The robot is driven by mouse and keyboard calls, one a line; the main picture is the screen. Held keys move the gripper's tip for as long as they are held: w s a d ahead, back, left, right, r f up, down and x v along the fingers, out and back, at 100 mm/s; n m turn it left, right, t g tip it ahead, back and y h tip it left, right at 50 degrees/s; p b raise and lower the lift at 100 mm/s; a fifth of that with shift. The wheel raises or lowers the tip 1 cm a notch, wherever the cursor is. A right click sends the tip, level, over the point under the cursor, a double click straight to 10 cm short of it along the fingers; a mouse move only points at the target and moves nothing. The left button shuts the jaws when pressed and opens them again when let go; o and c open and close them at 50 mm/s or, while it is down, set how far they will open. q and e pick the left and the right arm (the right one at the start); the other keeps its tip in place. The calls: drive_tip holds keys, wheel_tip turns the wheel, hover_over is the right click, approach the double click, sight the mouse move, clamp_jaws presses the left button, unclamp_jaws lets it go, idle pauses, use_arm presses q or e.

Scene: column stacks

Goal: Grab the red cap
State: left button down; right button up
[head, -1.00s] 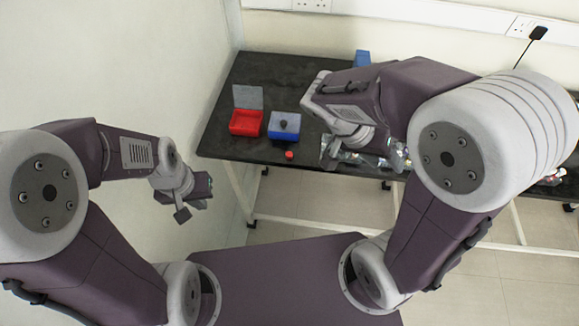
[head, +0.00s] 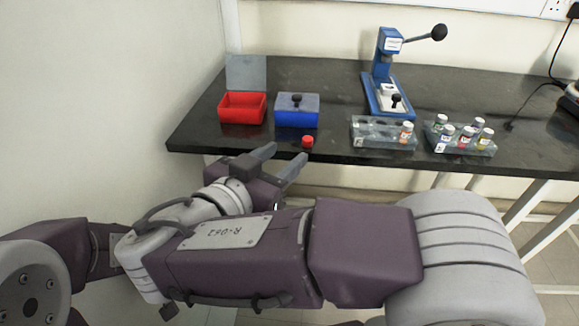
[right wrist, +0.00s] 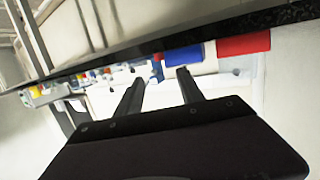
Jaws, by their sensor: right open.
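The red cap (head: 307,142) lies on the black table near its front edge, in front of the blue box. My right gripper (head: 280,163) is open and empty. Its fingers point up and right toward the table, just left of and nearer than the cap, apart from it. In the right wrist view its two fingers (right wrist: 157,92) are spread with nothing held between them.
A red open-lidded box (head: 242,109) and a blue box (head: 296,118) with a grey knobbed lid stand behind the cap. To the right are two clear racks (head: 366,134) (head: 480,152) with small capped vials, and a blue lever press (head: 385,73). The table's front edge (head: 230,155) is close to my fingers.

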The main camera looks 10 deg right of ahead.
sight(306, 140)
drive_tip(key=x, duration=0.1)
drive_tip(key=b+x, duration=0.1)
drive_tip(key=x, duration=0.1)
drive_tip(key=shift+w+f, duration=0.2)
drive_tip(key=shift+f, duration=0.1)
drive_tip(key=shift+w, duration=0.1)
drive_tip(key=b+x, duration=0.1)
drive_tip(key=x, duration=0.1)
drive_tip(key=b+x, duration=0.1)
drive_tip(key=x, duration=0.1)
drive_tip(key=shift+w+d+f+b, duration=0.2)
drive_tip(key=shift+d+f+b, duration=0.1)
drive_tip(key=shift+b, duration=0.1)
drive_tip(key=shift+w+d, duration=0.1)
drive_tip(key=shift+w, duration=0.1)
drive_tip(key=shift+r, duration=0.1)
clamp_jaws()
